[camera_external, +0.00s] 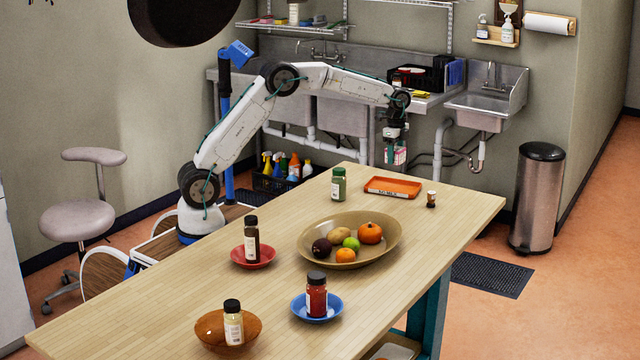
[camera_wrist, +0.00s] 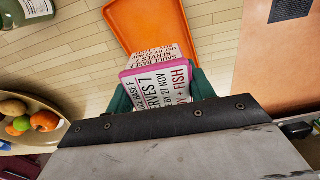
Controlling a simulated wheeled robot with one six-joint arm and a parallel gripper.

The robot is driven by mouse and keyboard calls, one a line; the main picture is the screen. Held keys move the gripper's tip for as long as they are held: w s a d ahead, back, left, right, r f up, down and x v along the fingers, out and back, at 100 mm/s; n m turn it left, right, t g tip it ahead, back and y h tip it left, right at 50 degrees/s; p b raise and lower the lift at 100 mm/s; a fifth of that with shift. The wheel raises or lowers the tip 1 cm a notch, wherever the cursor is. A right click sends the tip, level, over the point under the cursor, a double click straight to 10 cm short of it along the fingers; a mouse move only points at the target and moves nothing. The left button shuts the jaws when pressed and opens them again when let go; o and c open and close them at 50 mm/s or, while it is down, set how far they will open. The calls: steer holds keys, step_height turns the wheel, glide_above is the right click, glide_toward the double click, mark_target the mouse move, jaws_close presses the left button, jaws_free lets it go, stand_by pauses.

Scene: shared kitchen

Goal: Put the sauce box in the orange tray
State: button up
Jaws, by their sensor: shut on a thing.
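The sauce box (camera_wrist: 160,85) is a small white box with a pink edge and dark print. My gripper (camera_external: 395,150) is shut on it and holds it in the air; the box (camera_external: 396,156) hangs below the jaws in the external view. The orange tray (camera_external: 393,187) lies on the far end of the wooden table. In the wrist view the tray (camera_wrist: 128,14) shows just beyond the box, partly hidden by it. The box appears above or near the tray; the exact gap cannot be told.
A green-capped jar (camera_external: 339,184) stands left of the tray and a small bottle (camera_external: 431,199) stands right of it. A large bowl of fruit (camera_external: 390,252) sits nearer on the table. Bottles on a red plate (camera_external: 267,254), blue plate (camera_external: 335,314) and brown bowl (camera_external: 208,333) are farther forward.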

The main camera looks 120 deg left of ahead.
mark_target(393, 189)
step_height(393, 189, down, 10)
steer(key=shift+s+d, duration=0.1)
stand_by(0.4)
steer(key=shift+f, duration=0.1)
steer(key=o, duration=1)
steer(key=shift+o, duration=0.2)
step_height(393, 189, up, 12)
steer(key=shift+r, duration=0.1)
